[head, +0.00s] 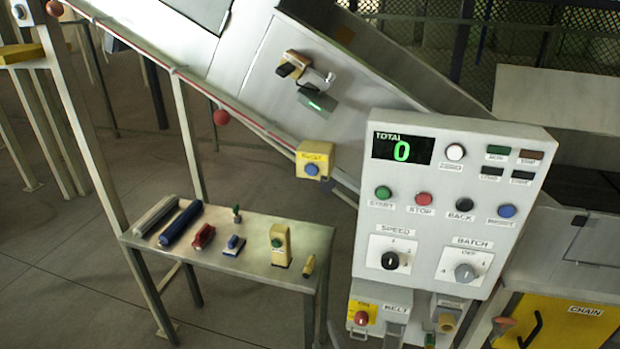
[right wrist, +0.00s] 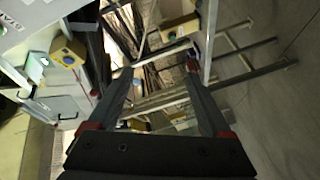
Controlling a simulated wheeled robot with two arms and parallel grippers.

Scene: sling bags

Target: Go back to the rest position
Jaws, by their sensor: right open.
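My right gripper (right wrist: 158,68) shows in the right wrist view. Its two dark fingers with red parts are spread apart, with nothing between them. Beyond the fingers are pale metal bars and dark gaps, and the grey floor is at the right. I cannot clearly make out either gripper in the head view. My left gripper is not seen.
A grey control panel (head: 465,140) reads 0 on its display, at the right. A small metal table (head: 250,215) holds several small items at the lower left. A sloping conveyor (head: 240,60) crosses behind. A yellow button box (head: 314,160) hangs between them.

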